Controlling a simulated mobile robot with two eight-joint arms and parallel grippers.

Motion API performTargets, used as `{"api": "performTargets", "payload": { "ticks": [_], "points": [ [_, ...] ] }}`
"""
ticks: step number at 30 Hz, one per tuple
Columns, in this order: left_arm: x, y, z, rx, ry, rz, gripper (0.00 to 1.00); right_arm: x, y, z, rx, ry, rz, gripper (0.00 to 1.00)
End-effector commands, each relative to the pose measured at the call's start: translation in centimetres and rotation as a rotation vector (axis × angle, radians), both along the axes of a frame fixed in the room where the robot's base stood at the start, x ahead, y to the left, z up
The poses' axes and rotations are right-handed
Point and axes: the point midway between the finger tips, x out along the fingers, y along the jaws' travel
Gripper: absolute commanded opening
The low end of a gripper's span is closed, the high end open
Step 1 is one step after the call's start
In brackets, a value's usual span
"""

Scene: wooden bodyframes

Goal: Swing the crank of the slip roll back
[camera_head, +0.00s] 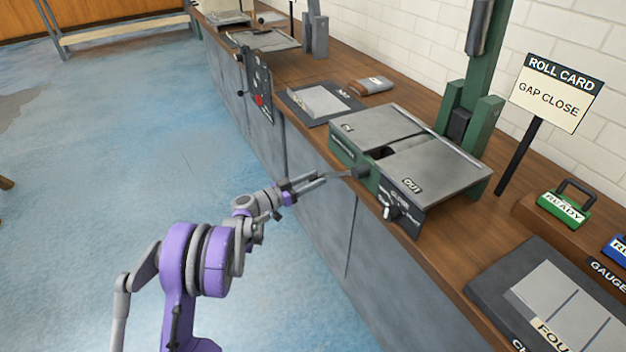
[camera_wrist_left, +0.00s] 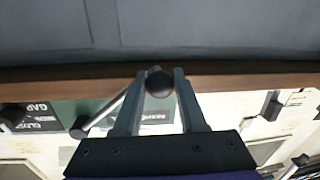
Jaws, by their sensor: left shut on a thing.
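The slip roll (camera_head: 440,170) is a green machine with grey top plates, one marked OUT, on the wooden bench. Its crank (camera_head: 342,174) sticks out from the front side, past the bench edge, as a thin metal arm from a dark hub. My left gripper (camera_head: 322,178) is at the crank's outer end. In the left wrist view, the left gripper (camera_wrist_left: 158,76) has its fingers shut on the dark round crank handle (camera_wrist_left: 159,84), and the crank arm runs down-left from it. The right gripper is not in view.
A black panel with a pale knob (camera_head: 400,208) is beside the crank. A sign reading ROLL CARD, GAP CLOSE (camera_head: 555,92) stands behind. A dark mat with a grey sheet (camera_head: 318,102) lies farther along the bench. The blue floor (camera_head: 130,140) left of the bench is clear.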

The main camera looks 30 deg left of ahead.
Motion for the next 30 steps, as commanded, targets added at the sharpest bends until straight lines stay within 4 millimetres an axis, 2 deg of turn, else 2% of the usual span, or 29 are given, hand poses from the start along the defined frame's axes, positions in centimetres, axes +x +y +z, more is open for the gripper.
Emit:
{"api": "performTargets", "payload": {
  "ticks": [11, 17, 23, 30],
  "points": [
    [0.0, 0.0, -0.1, -0.003, 0.003, 0.000, 0.00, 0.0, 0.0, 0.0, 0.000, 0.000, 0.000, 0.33],
    [-0.4, -0.6, -0.8, -0.044, 0.027, 0.000, 0.00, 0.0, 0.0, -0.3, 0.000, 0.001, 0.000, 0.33],
    [-1.2, -2.0, -2.5, -0.144, 0.088, 0.001, 0.00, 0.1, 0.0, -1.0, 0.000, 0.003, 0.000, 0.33],
    [-3.0, -4.9, -4.8, -0.326, 0.201, -0.001, 0.00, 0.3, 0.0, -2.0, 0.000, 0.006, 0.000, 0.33]
  ]
}}
